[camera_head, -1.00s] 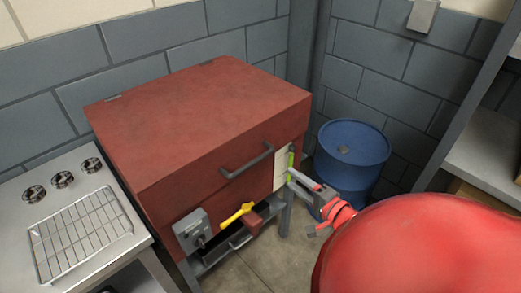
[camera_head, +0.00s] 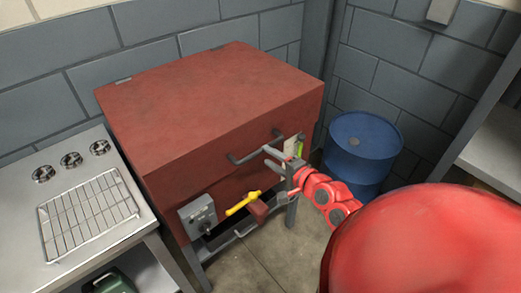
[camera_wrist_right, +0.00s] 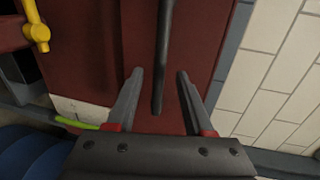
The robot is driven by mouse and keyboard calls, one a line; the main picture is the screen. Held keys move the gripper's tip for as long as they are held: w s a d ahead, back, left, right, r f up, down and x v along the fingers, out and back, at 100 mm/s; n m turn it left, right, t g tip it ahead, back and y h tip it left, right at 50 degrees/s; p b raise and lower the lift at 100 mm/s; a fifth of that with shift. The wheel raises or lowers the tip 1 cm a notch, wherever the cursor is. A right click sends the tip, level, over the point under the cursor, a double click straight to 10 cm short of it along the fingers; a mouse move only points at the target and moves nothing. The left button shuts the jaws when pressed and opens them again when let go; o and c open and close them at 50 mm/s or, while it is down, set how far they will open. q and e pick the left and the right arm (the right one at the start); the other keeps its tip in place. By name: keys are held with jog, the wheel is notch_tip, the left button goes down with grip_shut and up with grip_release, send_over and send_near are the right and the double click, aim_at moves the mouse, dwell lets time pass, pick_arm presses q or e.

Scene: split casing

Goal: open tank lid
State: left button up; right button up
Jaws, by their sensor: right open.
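The red tank (camera_head: 180,185) stands against the grey block wall, and its broad red lid (camera_head: 210,100) lies down flat on it. A dark bar handle (camera_head: 250,154) is on the front face near the upper edge. My right gripper (camera_head: 282,146) is open at the right end of this handle. In the right wrist view the handle (camera_wrist_right: 164,50) runs between the two spread fingers of my right gripper (camera_wrist_right: 158,72), with a gap on both sides. My left gripper is not in view.
A yellow lever (camera_head: 243,203) and a grey switch box (camera_head: 198,217) sit low on the tank's front. A blue drum (camera_head: 362,145) stands to the right. A steel counter with a wire rack (camera_head: 88,213) is at the left. A shelf is at the far right.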

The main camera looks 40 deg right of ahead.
aim_at(262, 152)
jog(key=shift+p+x, duration=0.3)
jog(key=shift+x, duration=2.25)
grip_shut()
jog(key=shift+f, duration=0.1)
